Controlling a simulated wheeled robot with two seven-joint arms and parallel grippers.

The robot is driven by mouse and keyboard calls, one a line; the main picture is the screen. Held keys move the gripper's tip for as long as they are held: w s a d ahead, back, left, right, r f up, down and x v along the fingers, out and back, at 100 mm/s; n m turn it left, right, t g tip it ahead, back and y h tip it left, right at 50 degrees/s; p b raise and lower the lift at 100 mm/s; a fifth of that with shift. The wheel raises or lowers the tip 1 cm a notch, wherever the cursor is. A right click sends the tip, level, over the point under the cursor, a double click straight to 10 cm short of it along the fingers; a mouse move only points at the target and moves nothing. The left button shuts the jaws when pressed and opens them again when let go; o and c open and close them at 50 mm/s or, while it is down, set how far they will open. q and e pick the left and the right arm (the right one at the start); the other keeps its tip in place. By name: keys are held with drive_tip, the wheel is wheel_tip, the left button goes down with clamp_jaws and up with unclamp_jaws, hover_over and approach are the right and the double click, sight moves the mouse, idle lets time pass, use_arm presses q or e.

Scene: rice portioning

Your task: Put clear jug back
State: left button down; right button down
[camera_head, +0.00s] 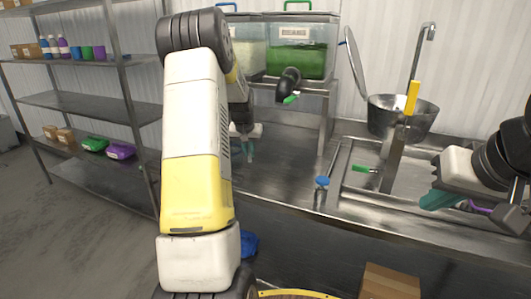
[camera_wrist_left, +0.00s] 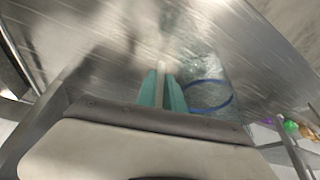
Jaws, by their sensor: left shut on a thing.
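The clear jug (camera_wrist_left: 205,75) shows in the left wrist view as a see-through body with a blue rim, over a grey metal surface. My left gripper (camera_wrist_left: 162,78) has its teal fingers shut on a pale, narrow part beside the jug, which looks like its handle. In the head view my left gripper (camera_head: 248,150) is over the metal counter, partly hidden by my arm, and the jug cannot be made out there. My right gripper (camera_head: 442,200) is at the right, over the sink's right side, and its jaw opening is unclear.
A tank with green contents (camera_head: 302,60) stands on a metal stand (camera_head: 325,110) at the back. A steel pot (camera_head: 402,118) and tap (camera_head: 425,50) are by the sink (camera_head: 370,205). A blue-topped bottle (camera_head: 321,190) stands near the counter's front edge. Metal shelves (camera_head: 85,100) are at left.

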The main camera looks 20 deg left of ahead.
use_arm(q)
drive_tip(key=shift+f, duration=0.8)
drive_tip(key=c, duration=1.5)
unclamp_jaws()
drive_tip(key=shift+o, duration=0.2)
